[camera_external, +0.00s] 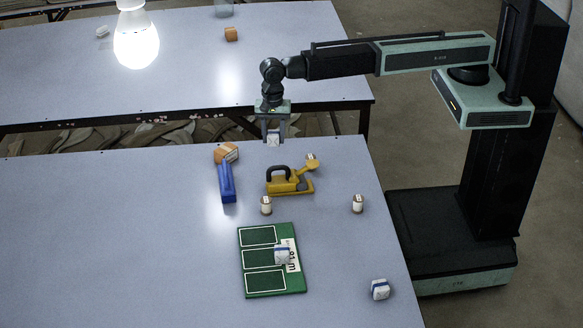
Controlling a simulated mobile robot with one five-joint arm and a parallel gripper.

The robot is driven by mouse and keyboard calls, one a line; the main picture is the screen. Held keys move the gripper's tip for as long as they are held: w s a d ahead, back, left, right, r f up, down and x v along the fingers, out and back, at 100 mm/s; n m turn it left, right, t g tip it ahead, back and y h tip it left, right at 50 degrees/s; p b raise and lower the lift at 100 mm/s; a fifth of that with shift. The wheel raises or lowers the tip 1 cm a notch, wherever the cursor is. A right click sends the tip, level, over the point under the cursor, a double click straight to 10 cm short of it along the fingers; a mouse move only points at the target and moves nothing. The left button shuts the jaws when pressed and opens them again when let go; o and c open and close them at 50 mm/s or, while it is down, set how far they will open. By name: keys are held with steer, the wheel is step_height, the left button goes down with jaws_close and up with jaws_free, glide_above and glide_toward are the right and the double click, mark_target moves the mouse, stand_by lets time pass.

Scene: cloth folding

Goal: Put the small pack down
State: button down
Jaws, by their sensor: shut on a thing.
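My gripper (273,136) points down over the far edge of the near table (130,230). It is shut on a small white pack (273,138), which shows between its fingers. The pack is held above the surface, just beyond the yellow tool; its exact height is hard to tell.
Small white-topped cylinders (266,205) (357,203) stand nearer. The near table's left side is clear. A gap separates the far table (180,70).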

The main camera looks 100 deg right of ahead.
step_height(320, 180, down, 10)
steer(key=b, duration=1)
steer(key=shift+r, duration=0.25)
steer(key=shift+f, duration=0.2)
steer(key=c, duration=0.9)
jaws_free()
steer(key=shift+o, duration=0.2)
steer(key=shift+r, duration=0.1)
